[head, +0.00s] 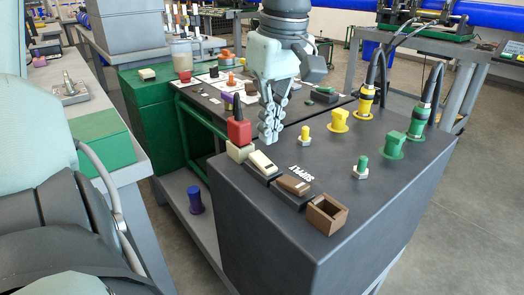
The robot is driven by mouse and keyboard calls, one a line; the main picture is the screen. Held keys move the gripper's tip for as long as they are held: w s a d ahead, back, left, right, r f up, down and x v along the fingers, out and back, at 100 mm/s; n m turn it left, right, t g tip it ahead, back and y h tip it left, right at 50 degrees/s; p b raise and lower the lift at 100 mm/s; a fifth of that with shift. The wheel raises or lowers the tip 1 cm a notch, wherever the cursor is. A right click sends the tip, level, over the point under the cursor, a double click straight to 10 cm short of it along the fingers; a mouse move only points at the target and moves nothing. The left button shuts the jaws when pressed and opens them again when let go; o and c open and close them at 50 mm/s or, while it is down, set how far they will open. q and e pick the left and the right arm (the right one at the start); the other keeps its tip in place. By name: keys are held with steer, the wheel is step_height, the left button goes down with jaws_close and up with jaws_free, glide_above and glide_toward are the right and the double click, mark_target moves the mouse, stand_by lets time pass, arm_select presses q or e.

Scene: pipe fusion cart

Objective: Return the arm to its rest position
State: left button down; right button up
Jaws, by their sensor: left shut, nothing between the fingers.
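My left gripper (269,132) hangs over the dark grey cabinet (275,225), fingers pointing down. Its fingers are together with nothing between them. The fingertips show just right of the red knob (239,131) and behind the cream rocker switch (263,164); I cannot tell whether they touch the cabinet top. My right gripper is not in view.
On the cabinet stand a brown switch (294,184), an open brown box (326,214), yellow connectors (338,121) and green connectors (394,146) with black cables. Grey floor shows at right.

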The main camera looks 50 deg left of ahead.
arm_select(q)
step_height(320, 180, up, 2)
steer(key=shift+r+p, duration=0.1)
steer(key=shift+p, duration=0.4)
